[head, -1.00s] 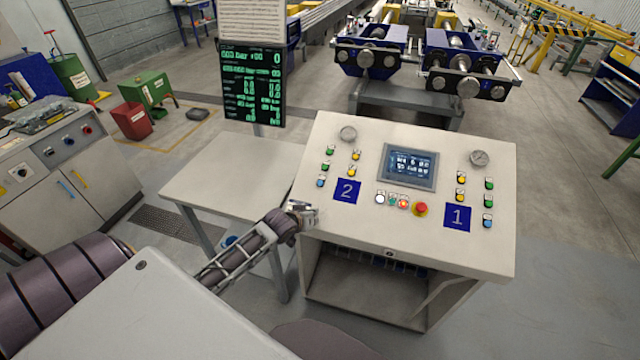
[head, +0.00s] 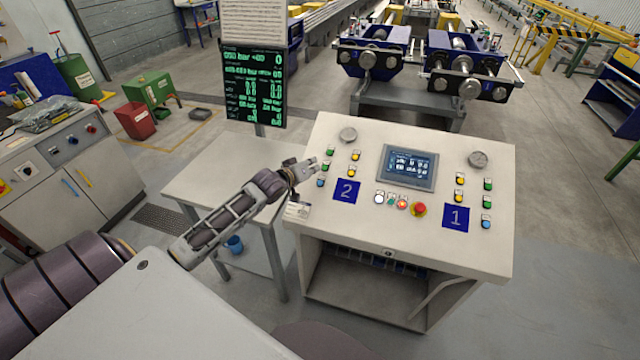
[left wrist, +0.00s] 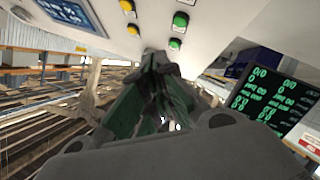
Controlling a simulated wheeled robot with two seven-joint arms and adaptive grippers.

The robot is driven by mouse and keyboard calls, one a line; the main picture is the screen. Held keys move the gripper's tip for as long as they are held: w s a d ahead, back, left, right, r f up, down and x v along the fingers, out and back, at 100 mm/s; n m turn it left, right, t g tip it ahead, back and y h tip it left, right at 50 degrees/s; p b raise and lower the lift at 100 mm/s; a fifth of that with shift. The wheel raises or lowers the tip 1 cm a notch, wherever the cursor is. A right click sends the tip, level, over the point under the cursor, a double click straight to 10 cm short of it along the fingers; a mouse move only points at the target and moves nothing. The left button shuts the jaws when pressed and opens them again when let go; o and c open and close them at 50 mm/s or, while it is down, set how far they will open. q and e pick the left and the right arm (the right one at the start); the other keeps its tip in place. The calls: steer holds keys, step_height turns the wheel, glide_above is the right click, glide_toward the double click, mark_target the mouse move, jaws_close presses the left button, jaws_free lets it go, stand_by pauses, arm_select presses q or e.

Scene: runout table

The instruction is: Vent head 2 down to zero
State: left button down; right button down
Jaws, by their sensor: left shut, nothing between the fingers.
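The cream control console (head: 420,240) stands ahead with a blue "2" plate (head: 346,191) on its left half. My left gripper (head: 312,164) is shut and empty at the console's left edge, beside these buttons. In the left wrist view its closed fingers (left wrist: 160,68) point toward the panel, below a green button (left wrist: 175,44); the blue button does not show there. Contact cannot be told. My right gripper is not in view.
A blue "1" plate (head: 455,218) with its own buttons is on the right half. A touchscreen (head: 407,167) and a red mushroom button (head: 419,209) lie between. A green-lettered display (head: 254,85) stands behind a side table (head: 225,170) at the left.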

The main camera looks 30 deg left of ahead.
arm_select(q)
steer(key=shift+f, duration=0.25)
steer(key=b, duration=0.6)
glide_above(320, 183)
steer(key=s, duration=0.3)
steer(key=shift+w+a+f, duration=0.1)
steer(key=shift+f, duration=1.3)
steer(key=shift+a+f, duration=0.1)
steer(key=shift+f, duration=1.3)
steer(key=shift+w+a+f+b, duration=0.1)
steer(key=shift+w+f+b, duration=0.2)
steer(key=shift+f, duration=0.2)
steer(key=shift+w+a+f+b, duration=0.1)
steer(key=shift+w+f+b, duration=0.1)
steer(key=shift+f+b, duration=0.25)
steer(key=shift+w+f, duration=0.2)
steer(key=shift+f, duration=0.2)
steer(key=shift+w+f, duration=0.15)
steer(key=shift+f, duration=0.35)
steer(key=shift+r, duration=0.1)
stand_by(0.5)
steer(key=shift+s+d+r+p, duration=0.1)
steer(key=shift+s+r+p, duration=0.25)
steer(key=shift+r+p, duration=0.7)
steer(key=shift+f+p, duration=0.25)
steer(key=shift+p, duration=0.05)
